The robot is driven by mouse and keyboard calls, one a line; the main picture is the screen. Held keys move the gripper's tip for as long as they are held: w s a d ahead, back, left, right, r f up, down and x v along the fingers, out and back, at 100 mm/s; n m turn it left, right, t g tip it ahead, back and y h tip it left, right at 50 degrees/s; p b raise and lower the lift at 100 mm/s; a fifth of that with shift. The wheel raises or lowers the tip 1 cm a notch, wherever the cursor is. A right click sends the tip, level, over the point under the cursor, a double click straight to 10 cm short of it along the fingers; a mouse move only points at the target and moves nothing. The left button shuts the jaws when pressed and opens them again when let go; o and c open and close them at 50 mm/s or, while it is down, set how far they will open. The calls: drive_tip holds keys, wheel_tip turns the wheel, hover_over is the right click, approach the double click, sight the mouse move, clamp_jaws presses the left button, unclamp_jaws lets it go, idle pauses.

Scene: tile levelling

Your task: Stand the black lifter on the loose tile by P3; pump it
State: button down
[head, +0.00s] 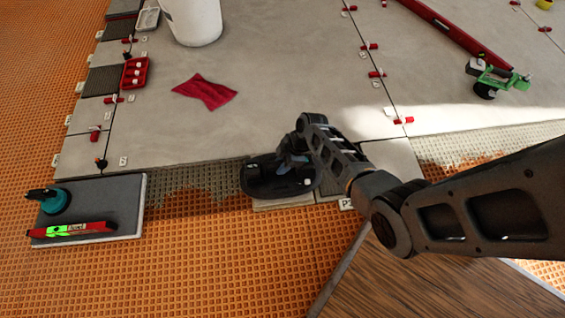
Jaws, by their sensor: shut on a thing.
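The black lifter (258,181) is a dark rounded body with a small white spot at its right end. It is low over a pale tile (283,204) near the middle of the head view. I cannot tell whether it touches the tile. The tile is mostly hidden under the lifter. A partly covered label starting with P (346,203) is at its right, beside another pale tile (394,158). My gripper (290,154) is over the lifter and shut on it. My fingers are partly hidden by the wrist.
Bare mortar (190,192) lies left of the lifter. A dark tile (98,195) holds a teal suction cup (52,200) and a red level (72,229). A white bucket (195,20), red cloth (206,91) and green tool (495,77) are on the laid floor. A wooden board (410,287) is in front.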

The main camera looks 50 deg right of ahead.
drive_tip(key=c, duration=0.8)
unclamp_jaws()
drive_tip(key=shift+o, duration=0.2)
